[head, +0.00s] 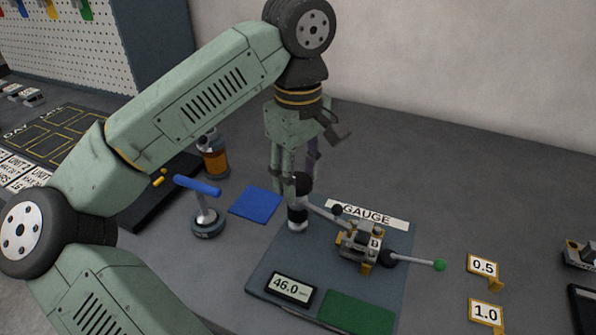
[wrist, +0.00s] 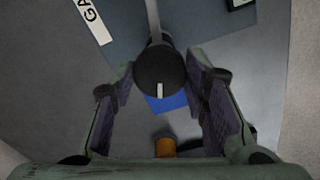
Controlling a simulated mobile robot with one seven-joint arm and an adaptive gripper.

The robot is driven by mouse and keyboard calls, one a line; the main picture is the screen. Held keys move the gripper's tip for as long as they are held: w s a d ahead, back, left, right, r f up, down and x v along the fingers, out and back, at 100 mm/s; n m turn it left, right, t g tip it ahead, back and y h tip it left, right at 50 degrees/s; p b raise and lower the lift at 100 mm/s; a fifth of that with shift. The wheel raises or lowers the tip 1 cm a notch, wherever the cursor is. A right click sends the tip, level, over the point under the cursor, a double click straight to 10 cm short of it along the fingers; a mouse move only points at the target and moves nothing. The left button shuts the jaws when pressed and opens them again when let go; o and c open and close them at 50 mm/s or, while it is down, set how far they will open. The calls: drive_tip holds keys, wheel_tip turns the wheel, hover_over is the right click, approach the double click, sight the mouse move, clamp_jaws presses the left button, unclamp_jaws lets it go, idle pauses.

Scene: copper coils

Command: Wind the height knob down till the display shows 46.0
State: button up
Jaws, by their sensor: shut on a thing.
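The black height knob (head: 301,184) tops a short post on the gauge's base plate (head: 270,262). In the wrist view the knob (wrist: 160,70) shows a white pointer line toward the bottom of the picture. My gripper (head: 294,178) comes down from above and is shut on the knob, one purple-padded finger on each side. The fingers partly hide the knob in the head view. The display (head: 289,287) at the front left of the plate reads 46.0.
The gauge's lever with a green ball (head: 440,266) sticks out to the right. Yellow-footed tags 0.5 (head: 483,266) and 1.0 (head: 486,313) stand right. A blue-handled tool (head: 206,215), a blue pad (head: 256,204) and an orange-banded container (head: 215,160) are left.

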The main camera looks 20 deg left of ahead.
idle(0.3)
drive_tip(key=shift+m, duration=1.2)
drive_tip(key=o, duration=1.3)
drive_tip(key=shift+r, duration=0.1)
drive_tip(key=shift+r+p, duration=2.7)
drive_tip(key=shift+r, duration=0.75)
